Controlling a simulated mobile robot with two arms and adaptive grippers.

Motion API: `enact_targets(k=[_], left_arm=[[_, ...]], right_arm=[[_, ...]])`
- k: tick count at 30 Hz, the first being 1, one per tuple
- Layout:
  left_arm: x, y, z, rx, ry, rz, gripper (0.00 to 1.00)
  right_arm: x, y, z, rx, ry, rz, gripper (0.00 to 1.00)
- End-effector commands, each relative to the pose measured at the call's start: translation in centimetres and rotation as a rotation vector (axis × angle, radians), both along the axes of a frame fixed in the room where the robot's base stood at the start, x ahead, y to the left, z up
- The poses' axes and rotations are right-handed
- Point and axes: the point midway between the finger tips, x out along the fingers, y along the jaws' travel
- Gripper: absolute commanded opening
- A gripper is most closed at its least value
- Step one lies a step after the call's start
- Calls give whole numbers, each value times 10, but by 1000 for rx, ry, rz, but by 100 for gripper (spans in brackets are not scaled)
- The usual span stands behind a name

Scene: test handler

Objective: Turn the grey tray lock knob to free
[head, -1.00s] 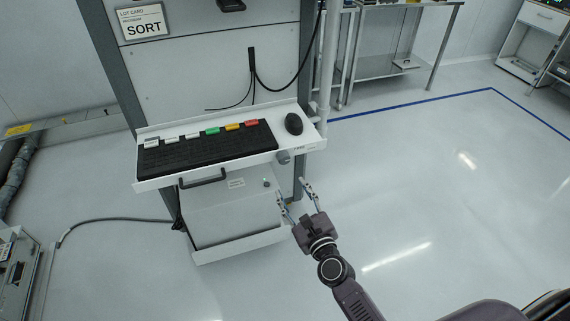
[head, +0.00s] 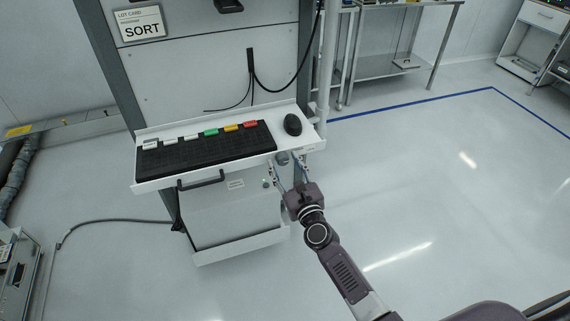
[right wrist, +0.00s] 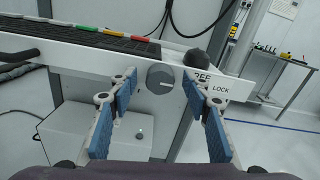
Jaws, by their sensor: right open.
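The grey tray lock knob (head: 282,158) sits on the front edge of the white keyboard tray (head: 155,183), near its right end. My right gripper (head: 287,159) is open and empty, just in front of the knob. In the right wrist view its blue-padded fingers (right wrist: 158,79) flank the knob left and right, with gaps on both sides. I cannot tell which way the knob points. My left gripper is out of view.
A black keyboard (head: 205,150) with coloured keys and a mouse (head: 293,124) lie on the tray. Below are a dark handle (head: 202,180) and a white box (head: 232,215). The floor to the right is clear.

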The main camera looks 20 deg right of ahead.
Motion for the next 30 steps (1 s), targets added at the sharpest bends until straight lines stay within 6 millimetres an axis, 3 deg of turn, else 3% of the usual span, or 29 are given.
enact_targets(k=[5, 16, 30], left_arm=[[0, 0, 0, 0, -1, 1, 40], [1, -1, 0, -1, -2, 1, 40], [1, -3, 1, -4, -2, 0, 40]], right_arm=[[0, 0, 0, -1, 0, 0, 42], [0, 0, 0, -1, 0, 0, 3], [0, 0, 0, -126, -4, -1, 3]])
